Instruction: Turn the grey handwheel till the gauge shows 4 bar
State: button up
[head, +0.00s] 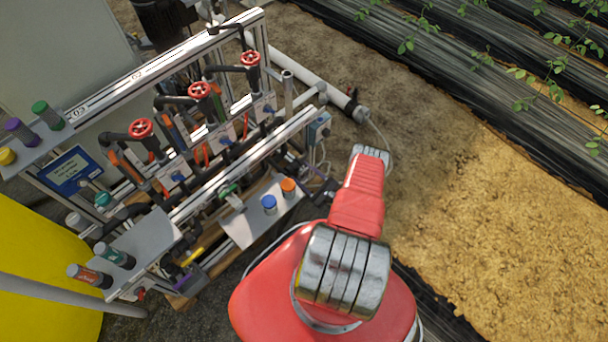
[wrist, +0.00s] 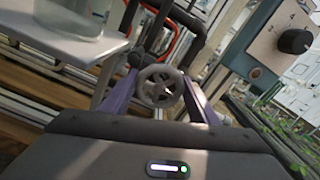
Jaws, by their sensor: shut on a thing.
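The grey handwheel (wrist: 160,87), a small spoked ring, sits in the middle of the wrist view. My gripper (wrist: 162,84) has its two purple fingers on either side of the wheel and is shut on it. I cannot make out the handwheel in the head view, where my red arm reaches toward the right end of the skid. No gauge face can be read in either view.
A grey-blue box with a black knob (wrist: 294,41) is close on the right. A pale shelf with a clear vessel (wrist: 78,14) is at upper left. Red handwheels (head: 141,128) line the skid. Blue (head: 269,203) and orange-capped bottles stand beside my arm. Bare soil lies right.

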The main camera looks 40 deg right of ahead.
jog(key=shift+n, duration=0.3)
jog(key=o, duration=1.1)
jog(key=shift+s+d, duration=0.15)
jog(key=shift+s, duration=6.75)
